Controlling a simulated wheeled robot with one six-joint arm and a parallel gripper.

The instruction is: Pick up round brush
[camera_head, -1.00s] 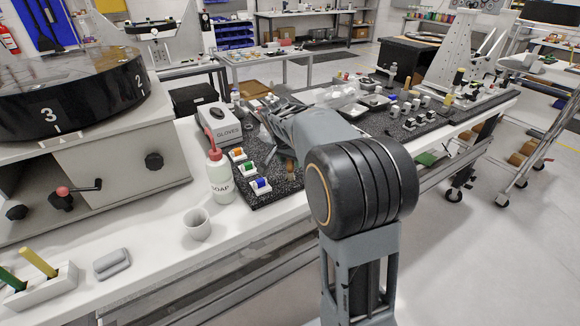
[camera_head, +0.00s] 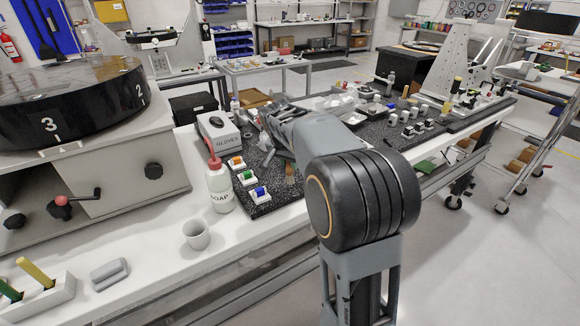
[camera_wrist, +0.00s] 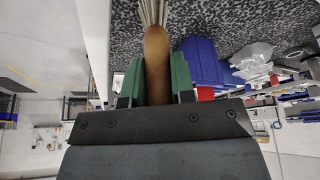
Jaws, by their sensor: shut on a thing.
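The round brush (camera_wrist: 157,52) has a brown wooden handle and pale bristles. In the wrist view its handle stands between the two green finger pads of my gripper (camera_wrist: 156,82), which is shut on it. The bristles reach the top edge of that view, over the speckled dark mat. In the head view a small brown part of the brush (camera_head: 290,173) shows below my arm, over or at the mat (camera_head: 270,205); I cannot tell whether it touches. My gripper's fingers are mostly hidden behind my arm there.
A soap bottle (camera_head: 219,187), a glove box (camera_head: 218,134) and small white blocks with coloured tops (camera_head: 237,162) stand left of my arm. A white cup (camera_head: 196,234) is nearer the front. Several small parts (camera_head: 410,122) crowd the mat on the right.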

